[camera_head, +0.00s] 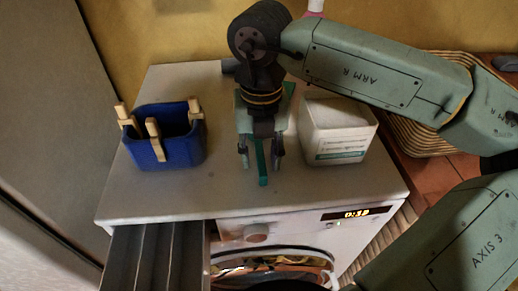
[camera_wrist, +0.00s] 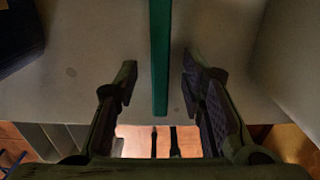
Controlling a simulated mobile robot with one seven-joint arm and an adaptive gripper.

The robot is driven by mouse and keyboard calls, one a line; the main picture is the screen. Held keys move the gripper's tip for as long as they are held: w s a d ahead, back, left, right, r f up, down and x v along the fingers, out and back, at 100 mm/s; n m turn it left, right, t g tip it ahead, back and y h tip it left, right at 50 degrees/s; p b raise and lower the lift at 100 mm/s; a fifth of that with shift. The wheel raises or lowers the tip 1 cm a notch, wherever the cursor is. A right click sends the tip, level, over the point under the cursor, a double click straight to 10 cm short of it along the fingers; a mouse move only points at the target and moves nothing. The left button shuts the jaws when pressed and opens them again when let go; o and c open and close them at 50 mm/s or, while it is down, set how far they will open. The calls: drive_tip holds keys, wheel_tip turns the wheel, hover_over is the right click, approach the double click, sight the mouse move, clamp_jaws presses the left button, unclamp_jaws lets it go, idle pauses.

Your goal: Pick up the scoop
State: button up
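A narrow green bar, which looks like the handle of the scoop (camera_head: 263,167), lies on or just above the white washing machine top. In the wrist view the green handle (camera_wrist: 160,58) runs straight down between my fingers, with a gap on both sides. My gripper (camera_head: 261,160) points down over the handle, its fingers apart on either side. It also shows open in the wrist view (camera_wrist: 156,82). The scoop's bowl cannot be made out.
A blue basket (camera_head: 172,151) with wooden pegs on its rim stands to the left. A white open box (camera_head: 338,145) stands close on the right of my gripper. The washing machine top (camera_head: 215,192) is clear in front. A wicker basket (camera_head: 408,140) stands beyond its right side.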

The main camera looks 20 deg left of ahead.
idle(0.5)
clamp_jaws()
